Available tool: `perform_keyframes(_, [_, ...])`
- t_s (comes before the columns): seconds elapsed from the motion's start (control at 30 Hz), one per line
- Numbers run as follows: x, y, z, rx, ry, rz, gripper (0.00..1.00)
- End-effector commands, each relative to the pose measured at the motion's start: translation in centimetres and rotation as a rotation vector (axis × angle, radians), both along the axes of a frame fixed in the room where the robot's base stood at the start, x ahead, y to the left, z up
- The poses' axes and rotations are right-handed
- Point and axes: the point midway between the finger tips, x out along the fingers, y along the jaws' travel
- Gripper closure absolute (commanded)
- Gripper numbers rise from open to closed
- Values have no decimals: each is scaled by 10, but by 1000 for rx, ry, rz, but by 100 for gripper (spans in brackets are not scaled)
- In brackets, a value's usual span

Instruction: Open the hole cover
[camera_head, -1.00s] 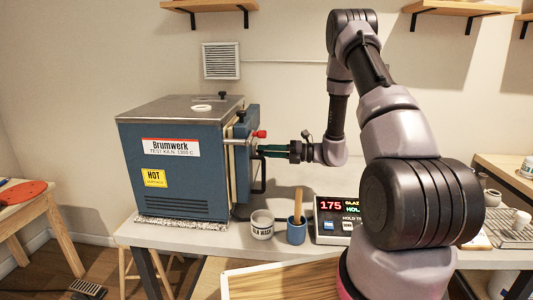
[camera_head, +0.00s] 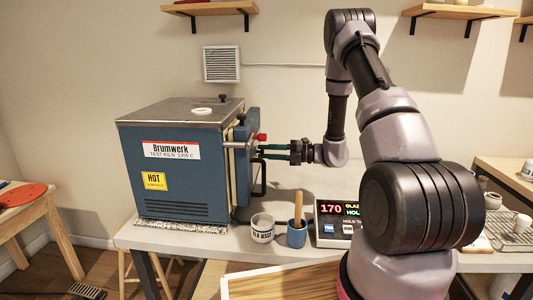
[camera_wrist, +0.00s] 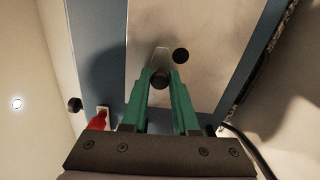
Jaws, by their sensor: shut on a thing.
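The blue kiln (camera_head: 170,190) stands on the table at the left, its door (camera_head: 253,160) facing right. In the wrist view, a small pale metal hole cover (camera_wrist: 159,54) lies on the door's metal plate (camera_wrist: 205,60). A dark round spot (camera_wrist: 180,55), which looks like the uncovered hole, shows just right of the cover. My gripper (camera_wrist: 160,82) has its green fingers shut on the cover's round knob (camera_wrist: 160,77). The cover is hidden there.
A red-tipped latch (camera_head: 261,137) and a dark door handle (camera_head: 262,180) sit close to my fingers. Below are a white cup (camera_head: 262,232), a blue cup (camera_head: 296,236) with a wooden tool, and a display box (camera_head: 328,232). The tabletop behind them is clear.

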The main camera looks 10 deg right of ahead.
Motion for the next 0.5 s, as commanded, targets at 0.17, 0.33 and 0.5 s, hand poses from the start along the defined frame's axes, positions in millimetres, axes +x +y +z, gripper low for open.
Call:
perform_keyframes(0.17, [1, 0, 1, 1, -1, -2, 100])
perform_keyframes(0.33, [1, 0, 1, 1, -1, -2, 44])
perform_keyframes(0.5, [0, 0, 0, 1, -1, -1, 44])
